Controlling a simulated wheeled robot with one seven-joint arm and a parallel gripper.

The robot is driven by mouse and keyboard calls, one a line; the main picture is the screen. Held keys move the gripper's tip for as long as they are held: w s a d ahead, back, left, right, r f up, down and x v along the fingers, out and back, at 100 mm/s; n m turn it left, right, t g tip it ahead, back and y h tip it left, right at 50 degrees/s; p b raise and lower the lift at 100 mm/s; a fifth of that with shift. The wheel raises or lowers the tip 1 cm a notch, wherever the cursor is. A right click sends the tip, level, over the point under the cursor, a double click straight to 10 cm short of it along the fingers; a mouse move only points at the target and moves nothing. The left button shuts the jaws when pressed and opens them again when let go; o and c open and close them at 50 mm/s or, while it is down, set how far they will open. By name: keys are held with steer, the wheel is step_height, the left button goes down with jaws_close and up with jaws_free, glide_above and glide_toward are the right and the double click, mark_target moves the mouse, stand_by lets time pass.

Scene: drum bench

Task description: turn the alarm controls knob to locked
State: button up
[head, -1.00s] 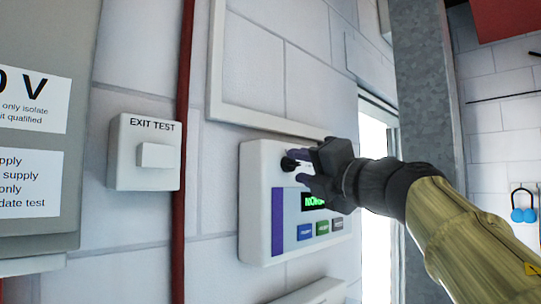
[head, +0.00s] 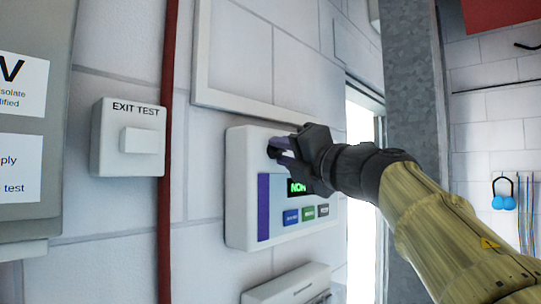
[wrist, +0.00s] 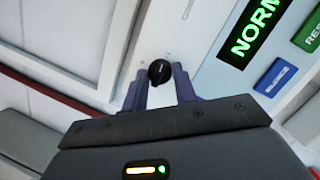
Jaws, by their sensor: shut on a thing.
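The alarm controls panel (head: 240,200) is a white box on the wall with a purple strip. A small black knob (wrist: 159,72) sits at its top. In the head view the knob (head: 272,152) is partly covered by my gripper. My gripper (wrist: 160,80) is shut on the knob, one purple finger on each side. In the head view my gripper (head: 281,151) reaches in from the right. A green lit display (head: 297,187) reads "NOR…", the rest cut off or hidden. The knob's position labels are too small to read.
Coloured buttons (head: 307,213) lie below the display. An exit test box (head: 128,138) and a red pipe (head: 167,150) are to the left. A white box (head: 290,288) is below the panel. A grey column (head: 412,120) stands at right.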

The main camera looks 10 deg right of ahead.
steer(key=shift+f+n, duration=0.15)
steer(key=shift+n, duration=0.15)
steer(key=n+y+b, duration=0.1)
steer(key=n+b, duration=0.3)
steer(key=shift+w+d+f+n+y, duration=0.1)
steer(key=shift+f+n+y, duration=0.05)
steer(key=shift+n+y, duration=0.2)
steer(key=n+g+y+b, duration=0.1)
steer(key=n, duration=0.2)
steer(key=n+y+b, duration=0.1)
steer(key=n+b, duration=0.1)
steer(key=n, duration=0.2)
steer(key=shift+w+d+g+y, duration=0.1)
steer(key=shift+d+g+y, duration=0.05)
steer(key=shift+g+y, duration=0.25)
steer(key=n, duration=0.1)
steer(key=n+g, duration=0.1)
steer(key=n, duration=0.1)
steer(key=n+y, duration=0.1)
steer(key=n, duration=0.1)
steer(key=shift+w+d+r, duration=0.1)
steer(key=shift+r, duration=0.15)
steer(key=n+g, duration=0.1)
steer(key=n, duration=0.1)
steer(key=n+g+y, duration=0.1)
steer(key=n, duration=0.2)
steer(key=shift+r+n+g+p, duration=0.15)
steer(key=shift+n+g+p, duration=0.15)
steer(key=shift+n+p, duration=0.05)
steer(key=o, duration=0.7)
